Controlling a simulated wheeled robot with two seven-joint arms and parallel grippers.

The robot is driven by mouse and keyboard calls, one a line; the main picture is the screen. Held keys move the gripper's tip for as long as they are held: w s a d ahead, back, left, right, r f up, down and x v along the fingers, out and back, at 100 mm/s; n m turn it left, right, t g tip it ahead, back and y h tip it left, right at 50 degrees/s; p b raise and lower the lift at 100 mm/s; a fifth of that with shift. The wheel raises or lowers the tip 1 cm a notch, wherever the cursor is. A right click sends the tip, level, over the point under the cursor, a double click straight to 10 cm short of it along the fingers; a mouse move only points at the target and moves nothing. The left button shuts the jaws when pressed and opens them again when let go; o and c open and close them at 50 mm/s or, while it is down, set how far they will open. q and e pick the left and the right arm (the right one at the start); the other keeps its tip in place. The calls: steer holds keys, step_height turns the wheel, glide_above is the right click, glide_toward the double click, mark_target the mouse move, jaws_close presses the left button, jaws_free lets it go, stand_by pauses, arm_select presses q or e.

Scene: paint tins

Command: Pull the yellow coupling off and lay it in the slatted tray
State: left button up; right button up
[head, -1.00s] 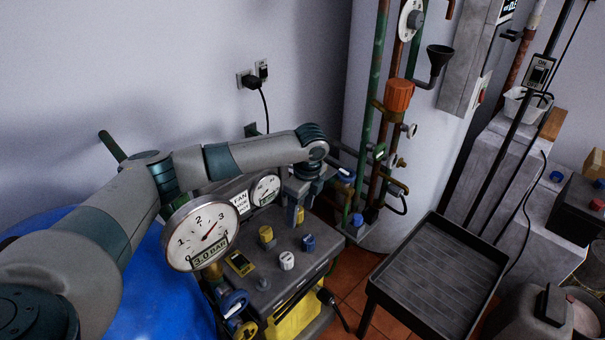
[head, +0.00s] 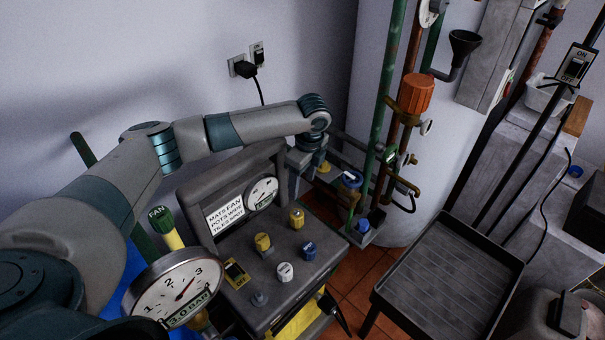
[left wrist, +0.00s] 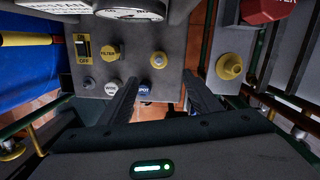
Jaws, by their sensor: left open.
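A yellow round coupling (left wrist: 230,66) with a small stub at its centre sits on a grey plate at the right of the left wrist view. In the head view, a yellow piece (head: 323,168) that looks like it shows just beside my left gripper (head: 301,174). My left gripper is open and empty; its two fingers also show in the left wrist view (left wrist: 160,82), with the coupling outside them, right of the right finger. In the head view its fingertips are largely hidden. The slatted tray (head: 450,265) stands at the right, dark and empty. My right gripper is not seen.
A grey control panel (head: 243,282) with yellow, white and blue knobs stands below my arm. A pressure gauge (head: 172,290) is in front, left. Above the tray is free room.

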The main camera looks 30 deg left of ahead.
mark_target(296, 213)
arm_select(q)
steer(key=f, duration=0.5)
steer(key=a+f+p, duration=0.1)
steer(key=f, duration=0.5)
steer(key=a+f+p, duration=0.1)
steer(key=f, duration=0.5)
steer(key=shift+f, duration=0.1)
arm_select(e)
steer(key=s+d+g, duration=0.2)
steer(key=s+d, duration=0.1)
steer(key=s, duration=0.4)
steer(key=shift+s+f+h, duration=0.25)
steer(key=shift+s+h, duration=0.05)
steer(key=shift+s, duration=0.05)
